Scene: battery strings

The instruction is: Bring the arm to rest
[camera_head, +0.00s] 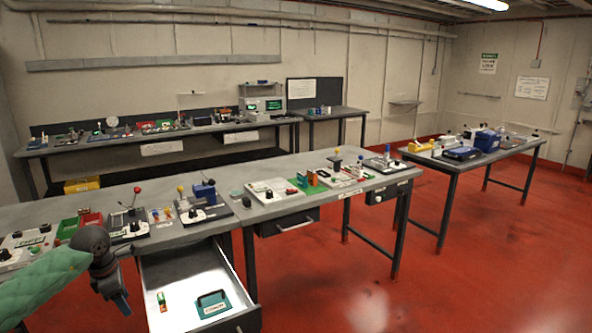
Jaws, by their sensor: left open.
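My left arm, in a green sleeve, comes in from the left edge in the head view. My left gripper (121,303) hangs at its end, pointing down, in front of the bench and just left of the open drawer (178,268). Its fingers are small and dark, and I see nothing held between them. The drawer is pulled out and holds a small green and orange item (162,301) and a teal tray-like item (212,303). My right gripper is not in the view.
The long grey bench (300,215) carries several devices with knobs and levers. A closed drawer (287,222) sits further right under it. A table with blue boxes (487,140) stands at the right, and another bench runs along the back wall. The red floor in front is clear.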

